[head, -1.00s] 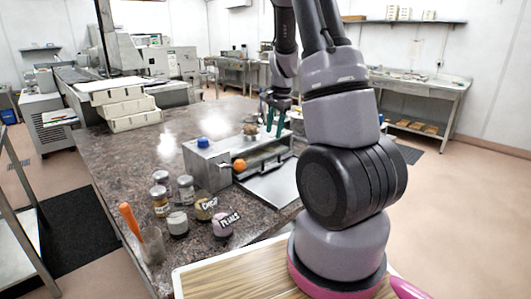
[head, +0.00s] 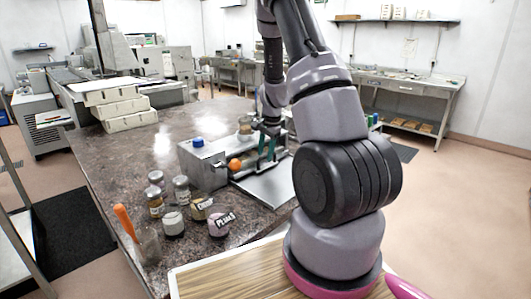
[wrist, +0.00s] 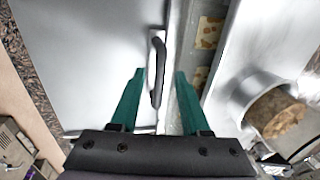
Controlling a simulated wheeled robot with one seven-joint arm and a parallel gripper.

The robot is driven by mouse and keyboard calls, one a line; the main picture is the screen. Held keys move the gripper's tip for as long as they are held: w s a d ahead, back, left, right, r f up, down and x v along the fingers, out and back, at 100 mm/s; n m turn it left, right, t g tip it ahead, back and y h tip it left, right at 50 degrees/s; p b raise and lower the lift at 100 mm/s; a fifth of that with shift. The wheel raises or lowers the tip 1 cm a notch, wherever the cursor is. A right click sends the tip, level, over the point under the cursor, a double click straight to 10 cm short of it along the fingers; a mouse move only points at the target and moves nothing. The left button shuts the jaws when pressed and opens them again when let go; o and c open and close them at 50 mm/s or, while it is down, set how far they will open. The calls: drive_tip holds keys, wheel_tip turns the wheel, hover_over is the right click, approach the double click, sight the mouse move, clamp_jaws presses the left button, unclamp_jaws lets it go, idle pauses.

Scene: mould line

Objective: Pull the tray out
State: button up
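A metal box (head: 200,170) stands on the stone counter, its front open above a flat silver plate (head: 270,187). In the wrist view a tray (wrist: 207,40) with brown-yellow pieces shows partly beside the front strip, the rest under the box top. A dark bar handle (wrist: 158,68) stands at that strip, beside the plate (wrist: 80,50). My gripper (head: 266,150) is low at the box front. In the wrist view my gripper (wrist: 160,76) is open, with one green finger on each side of the handle; contact cannot be told.
An orange ball (head: 235,164) is at the box front, and a blue knob (head: 198,142) is on top. A round brown-ended cylinder (wrist: 275,112) sits on the box top. Several jars (head: 182,190) stand at the front left. Stacked pale trays (head: 122,106) are farther back.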

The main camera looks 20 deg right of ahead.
clamp_jaws()
idle(1.3)
